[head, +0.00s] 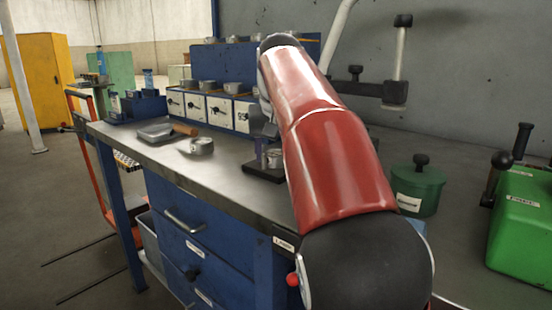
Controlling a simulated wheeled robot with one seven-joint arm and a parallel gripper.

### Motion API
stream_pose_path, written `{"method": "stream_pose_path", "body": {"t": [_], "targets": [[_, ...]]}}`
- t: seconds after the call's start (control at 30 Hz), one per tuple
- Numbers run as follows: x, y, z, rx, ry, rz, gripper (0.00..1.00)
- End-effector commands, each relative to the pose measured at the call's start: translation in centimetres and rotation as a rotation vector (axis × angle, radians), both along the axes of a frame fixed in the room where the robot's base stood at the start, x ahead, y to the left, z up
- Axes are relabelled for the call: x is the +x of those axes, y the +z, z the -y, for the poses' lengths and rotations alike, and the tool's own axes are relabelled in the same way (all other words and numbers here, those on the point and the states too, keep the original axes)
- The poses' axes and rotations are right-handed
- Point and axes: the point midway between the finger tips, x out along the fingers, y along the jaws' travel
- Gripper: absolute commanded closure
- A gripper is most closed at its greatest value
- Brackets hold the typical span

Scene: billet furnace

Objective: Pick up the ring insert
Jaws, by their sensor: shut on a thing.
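My red arm reaches over the workbench and hides much of my gripper (264,146). A grey part and a thin finger of it show at the arm's left edge. A small metallic ring insert (274,158) is at the fingertips, just above or on a dark flat base (258,174). My gripper is shut on it, though the contact itself is partly hidden.
The blue workbench (190,225) has a grey tray (155,133) at its left. White-fronted drawers (218,111) and a blue rack (222,66) stand behind. To the right are a green lidded pot (417,190) and a green box (522,225). The front bench top is clear.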

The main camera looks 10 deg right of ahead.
Motion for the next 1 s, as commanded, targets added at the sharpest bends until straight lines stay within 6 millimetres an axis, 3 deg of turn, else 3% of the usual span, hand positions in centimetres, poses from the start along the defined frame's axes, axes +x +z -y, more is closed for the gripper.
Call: {"method": "stream_pose_path", "body": {"t": [0.47, 0.73, 1.0], "targets": [[0.0, 1.2, 0.0, 0.000, -0.001, 0.004, 0.85], [0.1, 5.9, 0.1, -0.001, -0.003, 0.006, 0.85], [0.2, 8.3, 0.1, 0.000, -0.004, 0.005, 0.85]]}}
